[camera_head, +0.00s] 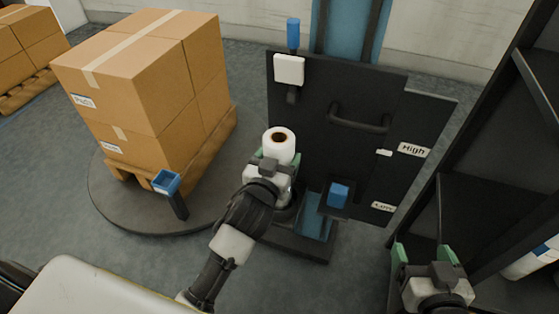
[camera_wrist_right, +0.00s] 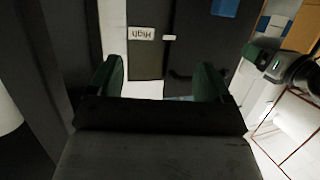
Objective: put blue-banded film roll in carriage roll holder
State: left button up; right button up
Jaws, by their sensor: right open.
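A white film roll (camera_head: 280,143) stands upright at the middle of the head view, with a dark core and an orange-brown ring around it; no blue band shows on it. My left gripper (camera_head: 277,157) has its green fingers on either side of this roll and looks shut on it; the roll's lower part is hidden. Another white roll (camera_head: 530,262) with a blue band lies at the right edge, partly cut off. My right gripper (camera_head: 428,254) is open and empty, left of that roll. Its fingers also show in the right wrist view (camera_wrist_right: 160,82). The carriage's roll holder is not clearly visible.
A dark machine panel (camera_head: 310,115) with a handle and a "High" label (camera_head: 413,150) stands ahead. A blue block (camera_head: 338,194) is low on it. Boxes (camera_head: 150,75) on a pallet stand on a round turntable (camera_head: 105,205) at left. Dark shelving (camera_head: 485,210) is close at right.

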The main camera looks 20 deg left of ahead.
pick_arm(q)
jog(key=shift+w, duration=0.15)
pick_arm(e)
jog(key=shift+w+a+r+t+y, duration=0.15)
jog(key=shift+w+r+t+y, duration=0.15)
jog(key=shift+r+t, duration=0.45)
pick_arm(q)
jog(key=shift+f, duration=0.2)
jog(key=o, duration=1.8)
jog(key=shift+f, duration=0.1)
pick_arm(e)
jog(key=shift+r, duration=0.1)
pick_arm(q)
jog(key=s+a+f+m+g, duration=0.1)
jog(key=s+g, duration=0.2)
jog(key=s, duration=0.5)
jog(key=s+a+f+m+g+h+p, duration=0.1)
jog(key=s+g, duration=0.2)
jog(key=s, duration=0.6)
jog(key=shift+f+h, duration=0.3)
pick_arm(e)
jog(key=s+f+g, duration=0.1)
jog(key=s+d+f+g+h, duration=0.1)
jog(key=f+g, duration=0.2)
jog(key=shift+s+d+f, duration=0.25)
jog(key=shift+s+f, duration=0.05)
jog(key=shift+s, duration=0.1)
